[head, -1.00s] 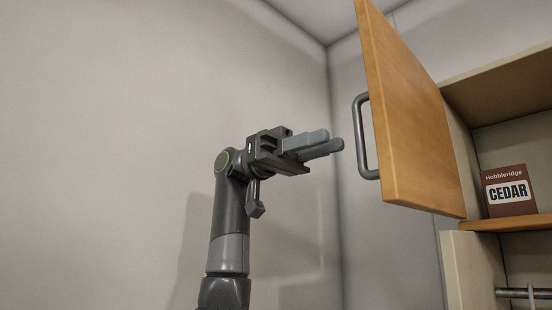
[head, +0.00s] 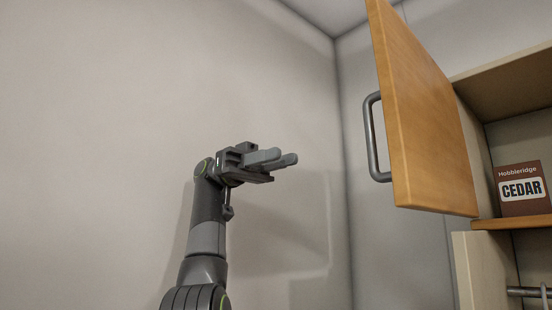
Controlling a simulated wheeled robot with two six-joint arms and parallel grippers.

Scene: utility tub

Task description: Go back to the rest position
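My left gripper (head: 289,157) is in the middle of the head view, at the end of my raised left arm. Its two grey fingers point right and show a narrow gap between them, with nothing held. The wooden cabinet door (head: 425,115) hangs open to the right of it. The door's grey bar handle (head: 372,138) is clear of the fingers, with a visible space between. My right gripper is not in view.
The open cabinet (head: 515,85) is at the right. A brown box labelled CEDAR (head: 522,187) stands on its wooden shelf (head: 515,222). A rail (head: 528,292) shows below the shelf. Pale walls (head: 100,130) lie behind and left of my arm, with open room left.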

